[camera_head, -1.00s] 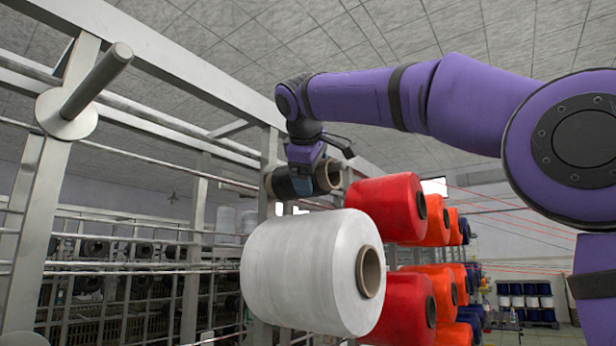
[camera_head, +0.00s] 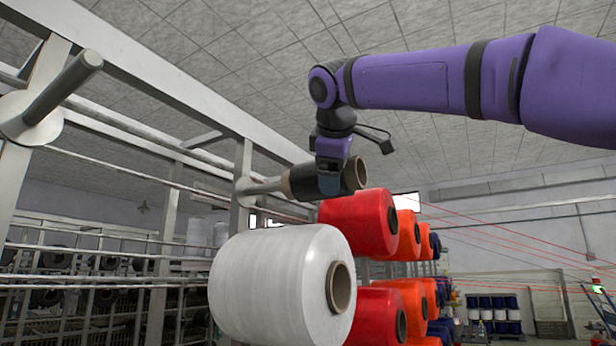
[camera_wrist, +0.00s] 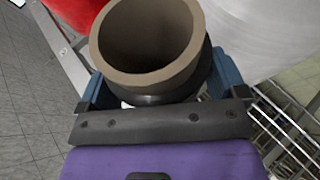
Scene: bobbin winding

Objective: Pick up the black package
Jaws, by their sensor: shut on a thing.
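The black package (camera_head: 302,182) is a dark bobbin on a tan cardboard tube. In the head view it lies roughly level beside the end of a pale grey peg (camera_head: 262,186); I cannot tell whether the peg tip is still inside it. My gripper (camera_head: 329,184) comes down on it from above and is shut around it near its right end. In the wrist view the tube's open end (camera_wrist: 150,80) faces up between the blue fingers of my gripper (camera_wrist: 160,92), with a little of the black body below it.
A large white bobbin (camera_head: 270,285) stands in front and below. Red bobbins (camera_head: 352,222) and orange bobbins (camera_head: 407,235) are close on the right. A bare peg (camera_head: 62,87) juts from the metal frame (camera_head: 150,98) at the left. Thin red threads run at right.

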